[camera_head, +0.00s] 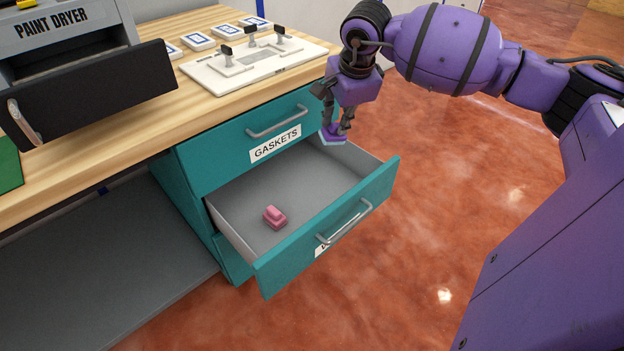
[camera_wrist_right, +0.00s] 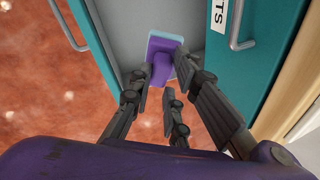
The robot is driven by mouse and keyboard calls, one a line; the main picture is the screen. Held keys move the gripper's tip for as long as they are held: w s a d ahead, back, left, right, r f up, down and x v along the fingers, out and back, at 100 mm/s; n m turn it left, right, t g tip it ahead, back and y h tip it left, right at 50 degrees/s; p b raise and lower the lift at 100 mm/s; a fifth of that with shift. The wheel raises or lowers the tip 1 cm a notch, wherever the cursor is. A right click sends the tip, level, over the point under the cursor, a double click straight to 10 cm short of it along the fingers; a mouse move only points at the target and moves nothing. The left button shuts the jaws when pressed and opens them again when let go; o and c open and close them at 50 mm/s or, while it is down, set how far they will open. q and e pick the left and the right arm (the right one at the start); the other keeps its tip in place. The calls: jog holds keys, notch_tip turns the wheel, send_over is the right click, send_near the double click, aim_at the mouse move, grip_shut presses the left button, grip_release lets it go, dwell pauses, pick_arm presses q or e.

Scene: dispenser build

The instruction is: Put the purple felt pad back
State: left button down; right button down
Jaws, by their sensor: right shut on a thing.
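My right gripper (camera_head: 337,127) is shut on the purple felt pad (camera_head: 332,138), pointing down. The pad has a purple block on top and a pale blue base. It hangs over the far right part of the open drawer, near the cabinet front. In the right wrist view the felt pad (camera_wrist_right: 161,68) shows beyond the fingers, with the drawer floor behind it. The open lower drawer (camera_head: 340,222) has a teal front and grey inside; its label is partly hidden by the handle. My left gripper is not in view.
A pink block (camera_head: 275,217) lies in the drawer's near left part; the rest of the drawer floor is clear. The shut drawer labelled GASKETS (camera_head: 262,140) is above. A white fixture board (camera_head: 250,66) and a paint dryer (camera_head: 60,50) stand on the wooden bench.

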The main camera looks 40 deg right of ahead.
jog(key=w+a+f+n+h+p, duration=0.1)
jog(key=w+a+f+n, duration=0.2)
jog(key=a+f+n, duration=0.55)
jog(key=w+a+f+n+p, duration=0.1)
jog(key=w+a+f+n, duration=0.35)
jog(key=a, duration=0.75)
jog(key=d+f+b, duration=0.1)
jog(key=d+f, duration=0.1)
jog(key=d, duration=0.7)
jog(key=d+f+b, duration=0.2)
jog(key=d, duration=0.7)
jog(key=shift+n, duration=0.3)
jog(key=f, duration=0.1)
jog(key=f+b, duration=0.1)
jog(key=f, duration=0.3)
jog(key=shift+s+a+f, duration=0.15)
jog(key=shift+a+f, duration=0.05)
jog(key=shift+a, duration=0.05)
jog(key=shift+r, duration=0.1)
